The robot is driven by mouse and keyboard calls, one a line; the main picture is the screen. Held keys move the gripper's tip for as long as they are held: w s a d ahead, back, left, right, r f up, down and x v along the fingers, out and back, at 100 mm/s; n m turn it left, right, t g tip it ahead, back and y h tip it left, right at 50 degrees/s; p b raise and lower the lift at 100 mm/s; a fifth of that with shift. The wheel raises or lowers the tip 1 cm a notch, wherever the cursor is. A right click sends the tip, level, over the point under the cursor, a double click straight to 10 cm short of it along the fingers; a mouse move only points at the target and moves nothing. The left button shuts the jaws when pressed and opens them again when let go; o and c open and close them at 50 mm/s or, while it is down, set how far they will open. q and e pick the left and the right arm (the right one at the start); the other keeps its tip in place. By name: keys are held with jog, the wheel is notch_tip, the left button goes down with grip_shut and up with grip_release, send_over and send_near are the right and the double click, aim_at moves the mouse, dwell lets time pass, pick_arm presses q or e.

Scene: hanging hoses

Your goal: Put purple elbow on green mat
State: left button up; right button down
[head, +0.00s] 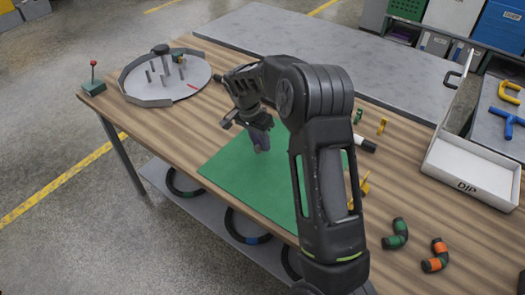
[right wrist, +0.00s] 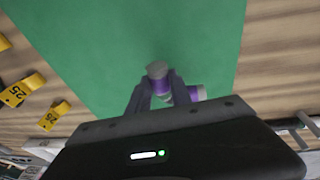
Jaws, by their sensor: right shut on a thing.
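The purple elbow (head: 261,141) is a short bent pipe piece with purple and grey parts. The green mat (head: 222,172) lies flat on the wooden table. My right gripper (head: 254,128) is shut on the elbow, over the back part of the mat. In the right wrist view the purple elbow (right wrist: 160,84) sits between the fingers, with the green mat (right wrist: 110,45) behind it. I cannot tell whether the elbow touches the mat. My right forearm hides part of the mat in the head view. My left gripper is not in view.
Two green and orange elbows (head: 396,234) (head: 436,256) lie at the front right. A white tray marked DIP (head: 480,178) stands on the right. A round grey fixture (head: 165,75) and a small red-knobbed lever (head: 93,78) are at the back left. Yellow tags (right wrist: 22,90) lie beside the mat.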

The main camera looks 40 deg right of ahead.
jog(key=shift+f, duration=0.25)
jog(key=shift+a+p+x, duration=0.2)
jog(key=shift+x, duration=0.7)
jog(key=shift+a+p+x, duration=0.2)
jog(key=shift+x, duration=0.75)
jog(key=c, duration=1.2)
grip_release()
jog(key=shift+w+f, duration=0.1)
jog(key=shift+o, duration=0.2)
jog(key=shift+a, duration=0.1)
jog(key=b+v, duration=0.2)
jog(key=v, duration=1)
